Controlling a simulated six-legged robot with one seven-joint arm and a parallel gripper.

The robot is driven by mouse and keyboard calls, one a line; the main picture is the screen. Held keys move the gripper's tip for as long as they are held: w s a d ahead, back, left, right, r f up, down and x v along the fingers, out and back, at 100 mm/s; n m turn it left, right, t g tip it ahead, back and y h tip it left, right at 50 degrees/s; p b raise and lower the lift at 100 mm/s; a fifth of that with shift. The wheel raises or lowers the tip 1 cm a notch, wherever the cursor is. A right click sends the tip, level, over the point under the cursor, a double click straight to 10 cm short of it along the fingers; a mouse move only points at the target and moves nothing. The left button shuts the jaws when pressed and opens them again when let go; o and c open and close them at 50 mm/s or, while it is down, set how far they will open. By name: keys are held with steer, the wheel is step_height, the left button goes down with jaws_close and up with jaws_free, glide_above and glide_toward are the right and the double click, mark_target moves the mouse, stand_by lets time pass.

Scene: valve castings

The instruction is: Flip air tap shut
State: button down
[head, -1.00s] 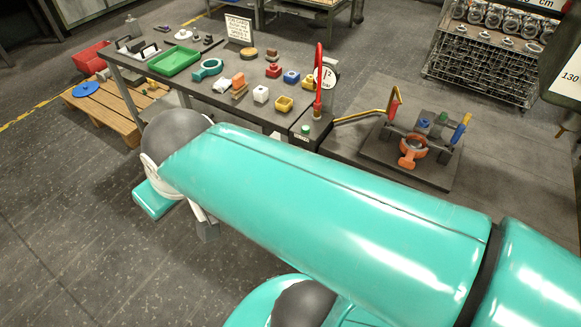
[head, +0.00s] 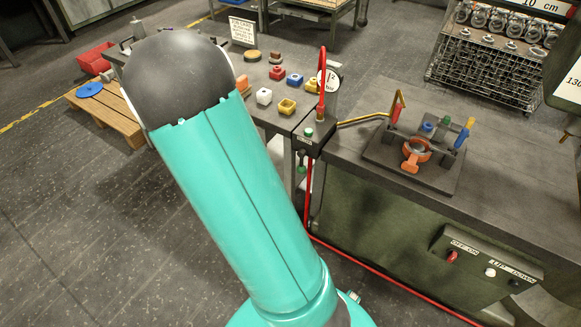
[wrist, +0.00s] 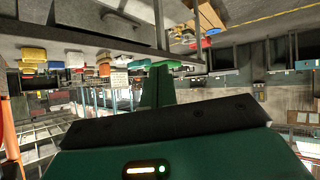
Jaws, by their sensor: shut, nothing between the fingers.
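At the corner of the dark bench, a small tap-like fitting with a green end (head: 302,164) hangs below a box with a green button (head: 308,131). A red line (head: 309,195) runs down beside it to the floor. No label names the air tap, and the fitting's exact handle position is too small to tell. My gripper (wrist: 157,87) shows in the wrist view as a green finger block, shut and empty, apart from any object. My arm hides it in the head view.
The floor before the bench is open.

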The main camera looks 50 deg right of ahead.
steer(key=d+f+h, duration=0.2)
steer(key=d+f, duration=0.4)
steer(key=f, duration=0.1)
steer(key=n+h, duration=0.5)
steer(key=h, duration=0.5)
glide_toward(301, 162)
steer(key=w+a+f, duration=0.2)
steer(key=w+a, duration=0.1)
steer(key=w, duration=0.2)
steer(key=shift+r, duration=0.1)
steer(key=shift+d, duration=0.1)
steer(key=r+x, duration=0.1)
steer(key=x, duration=0.9)
steer(key=s+f, duration=0.2)
steer(key=s, duration=0.1)
steer(key=shift+s+d+f, duration=0.1)
steer(key=shift+d+f, duration=0.2)
steer(key=shift+d, duration=0.05)
